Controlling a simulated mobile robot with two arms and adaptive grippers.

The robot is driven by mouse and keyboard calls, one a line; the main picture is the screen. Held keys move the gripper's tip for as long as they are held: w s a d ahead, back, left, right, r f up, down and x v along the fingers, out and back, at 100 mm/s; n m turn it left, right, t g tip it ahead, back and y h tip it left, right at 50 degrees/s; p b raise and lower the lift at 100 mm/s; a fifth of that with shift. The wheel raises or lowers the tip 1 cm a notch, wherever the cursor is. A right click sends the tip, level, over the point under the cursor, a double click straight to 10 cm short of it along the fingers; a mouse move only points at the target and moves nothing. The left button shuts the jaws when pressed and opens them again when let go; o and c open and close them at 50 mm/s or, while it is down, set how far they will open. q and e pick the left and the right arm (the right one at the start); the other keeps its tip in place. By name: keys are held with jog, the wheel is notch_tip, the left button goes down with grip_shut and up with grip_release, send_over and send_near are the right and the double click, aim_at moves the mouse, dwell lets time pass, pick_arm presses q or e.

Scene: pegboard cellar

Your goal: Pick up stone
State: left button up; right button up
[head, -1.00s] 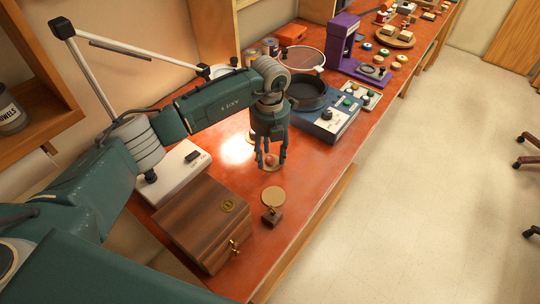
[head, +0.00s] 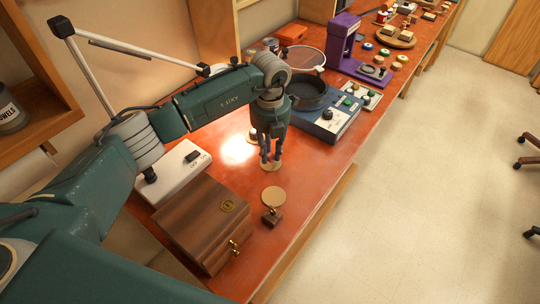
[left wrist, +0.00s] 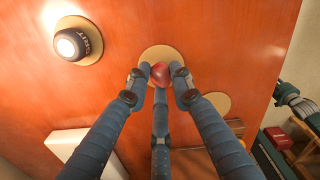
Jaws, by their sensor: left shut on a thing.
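A glossy red stone (left wrist: 160,73) shows in the left wrist view, between the blue-grey fingers of my left gripper (left wrist: 157,85). In the head view my left gripper (head: 271,152) is shut just above a round tan disc (head: 271,167). The same disc (left wrist: 152,54) shows behind the stone in the left wrist view. I cannot tell whether the stone still touches the disc.
A second tan disc (head: 274,196) and a small brown block (head: 272,217) lie nearer the front. A wooden box (head: 200,222) and a white device (head: 178,170) stand left. A blue machine (head: 325,122) with a dark bowl stands beyond.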

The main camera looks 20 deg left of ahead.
aim_at(270, 154)
pick_arm(q)
notch_tip(270, 154, up, 19)
jog(key=b, duration=0.4)
jog(key=shift+f, duration=0.15)
dwell(0.4)
